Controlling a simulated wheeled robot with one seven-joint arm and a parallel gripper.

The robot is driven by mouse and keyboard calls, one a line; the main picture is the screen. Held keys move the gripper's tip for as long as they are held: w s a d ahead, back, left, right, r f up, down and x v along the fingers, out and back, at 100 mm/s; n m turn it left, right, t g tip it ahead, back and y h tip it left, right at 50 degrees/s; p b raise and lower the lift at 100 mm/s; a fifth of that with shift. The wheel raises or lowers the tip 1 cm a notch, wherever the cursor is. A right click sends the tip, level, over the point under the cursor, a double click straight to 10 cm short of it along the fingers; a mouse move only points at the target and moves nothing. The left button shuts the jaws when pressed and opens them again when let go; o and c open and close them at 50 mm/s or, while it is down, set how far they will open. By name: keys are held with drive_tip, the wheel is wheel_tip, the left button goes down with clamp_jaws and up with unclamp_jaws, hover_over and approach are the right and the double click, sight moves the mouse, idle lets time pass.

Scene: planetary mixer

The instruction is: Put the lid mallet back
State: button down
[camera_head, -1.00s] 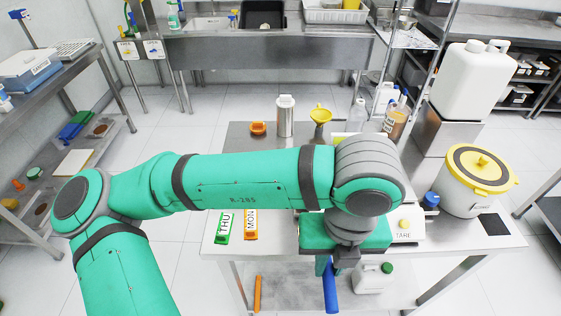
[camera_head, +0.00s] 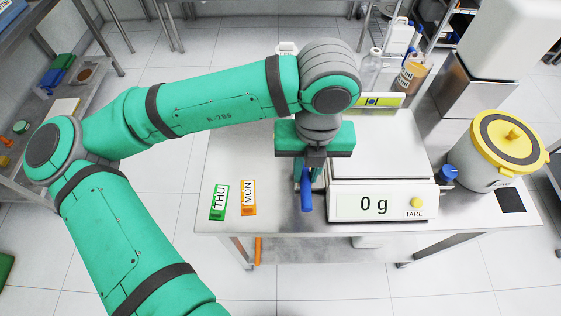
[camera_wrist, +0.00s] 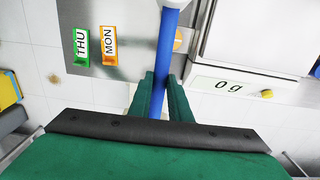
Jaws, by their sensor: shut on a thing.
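The lid mallet has a blue handle (camera_head: 306,192), and in the wrist view the blue handle (camera_wrist: 167,45) runs up to a pale end at the top edge, mostly cut off. My gripper (camera_head: 307,168) is shut on this handle, seen from above the worktable just left of the scale. In the wrist view my gripper's green fingers (camera_wrist: 161,85) stand on both sides of the handle. The mallet's head is hidden behind my gripper in the head view. Whether the mallet touches the table cannot be told.
The scale (camera_head: 381,205) reads 0 g, right of my gripper. Green THU (camera_head: 219,202) and orange MON (camera_head: 249,197) tags lie left on the worktable (camera_head: 268,172). A yellow-lidded bucket (camera_head: 490,160) and a blue-capped item (camera_head: 448,173) stand right. An orange bar (camera_head: 258,250) shows below the front edge.

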drive_tip(key=shift+w+a+f, duration=0.85)
drive_tip(key=shift+w+f, duration=0.2)
drive_tip(key=shift+f, duration=0.7)
drive_tip(key=shift+w+a+f, duration=0.9)
drive_tip(key=shift+w+f, duration=0.2)
drive_tip(key=shift+f, duration=0.6)
drive_tip(key=shift+w+a+f, duration=0.85)
drive_tip(key=shift+w+f, duration=0.2)
drive_tip(key=shift+f, duration=0.7)
drive_tip(key=c, duration=1.6)
unclamp_jaws()
drive_tip(key=shift+s, duration=0.15)
drive_tip(key=shift+c, duration=0.2)
wheel_tip(320, 180, up, 12)
drive_tip(key=shift+d, duration=0.15)
